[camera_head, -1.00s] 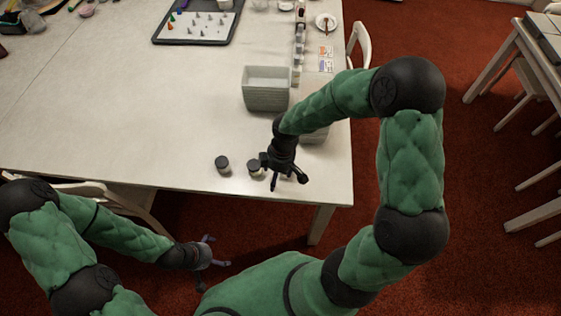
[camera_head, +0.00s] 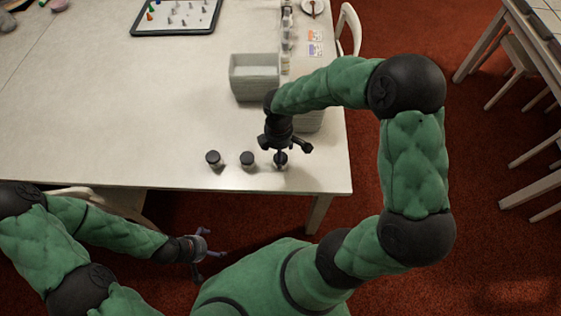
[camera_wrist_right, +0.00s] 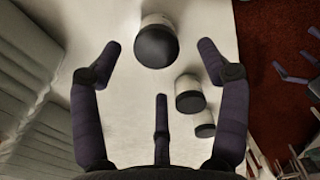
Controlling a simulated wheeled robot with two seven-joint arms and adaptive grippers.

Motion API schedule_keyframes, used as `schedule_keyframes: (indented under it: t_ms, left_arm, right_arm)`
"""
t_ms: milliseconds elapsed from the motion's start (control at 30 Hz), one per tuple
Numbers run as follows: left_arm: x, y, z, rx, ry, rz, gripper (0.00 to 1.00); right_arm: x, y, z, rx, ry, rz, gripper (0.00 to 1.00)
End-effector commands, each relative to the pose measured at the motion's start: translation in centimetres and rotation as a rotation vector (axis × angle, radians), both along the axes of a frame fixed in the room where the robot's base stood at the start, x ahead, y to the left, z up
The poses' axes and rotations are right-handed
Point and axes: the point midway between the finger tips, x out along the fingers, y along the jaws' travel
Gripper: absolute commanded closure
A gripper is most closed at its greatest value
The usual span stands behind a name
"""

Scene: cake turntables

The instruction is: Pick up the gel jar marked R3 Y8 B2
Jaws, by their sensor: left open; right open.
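Three small jars with dark lids stand in a row near the table's front edge in the head view: a left jar (camera_head: 213,159), a middle jar (camera_head: 247,159) and a right jar (camera_head: 281,161). No marks can be read, so I cannot tell which is R3 Y8 B2. My right gripper (camera_head: 285,151) is open just above the right jar, pointing down. In the right wrist view a near jar (camera_wrist_right: 156,44) is beyond and between the spread fingers (camera_wrist_right: 158,60), not gripped. My left gripper (camera_head: 215,245) is open and empty, low in front of the table.
A dark-rimmed tray (camera_head: 176,14) with small cones lies at the back. The table (camera_head: 110,120) left of the jars is clear.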

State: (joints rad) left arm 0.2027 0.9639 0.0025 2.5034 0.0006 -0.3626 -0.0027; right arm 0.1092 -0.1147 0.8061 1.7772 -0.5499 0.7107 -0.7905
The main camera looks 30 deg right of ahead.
Motion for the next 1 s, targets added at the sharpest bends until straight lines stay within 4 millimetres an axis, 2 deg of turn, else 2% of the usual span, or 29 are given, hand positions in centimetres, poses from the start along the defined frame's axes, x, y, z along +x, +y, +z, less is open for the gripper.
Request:
schedule_keyframes:
  t_ms: [333, 600, 633, 667, 833, 867, 1000]
  left_arm:
    - [0.0, 0.0, -2.4, 0.000, 0.000, 0.000, 0.00]
    - [0.0, 0.0, -2.4, 0.000, 0.000, 0.000, 0.00]
    - [0.0, 0.0, -2.4, 0.000, 0.000, 0.000, 0.00]
    - [0.0, 0.0, -2.4, 0.000, 0.000, 0.000, 0.00]
    - [0.0, 0.0, -2.4, 0.000, 0.000, 0.000, 0.00]
    - [0.0, 0.0, -2.4, 0.000, 0.000, 0.000, 0.00]
    - [0.0, 0.0, -2.4, 0.000, 0.000, 0.000, 0.00]
  right_arm:
    - [-0.2, -0.5, -4.5, 0.001, 0.003, 0.000, 0.25]
    - [-0.1, -0.5, -4.9, 0.001, 0.000, -0.001, 0.25]
    - [-0.1, -0.5, -4.9, 0.001, 0.000, -0.001, 0.28]
    - [-0.1, -0.5, -4.9, 0.001, 0.000, 0.000, 0.36]
    - [-0.1, -0.5, -4.9, 0.001, 0.000, 0.000, 0.84]
    - [-0.1, -0.5, -4.9, 0.001, 0.000, 0.000, 0.87]
    - [-0.1, -0.5, -4.9, 0.001, 0.000, 0.000, 0.88]
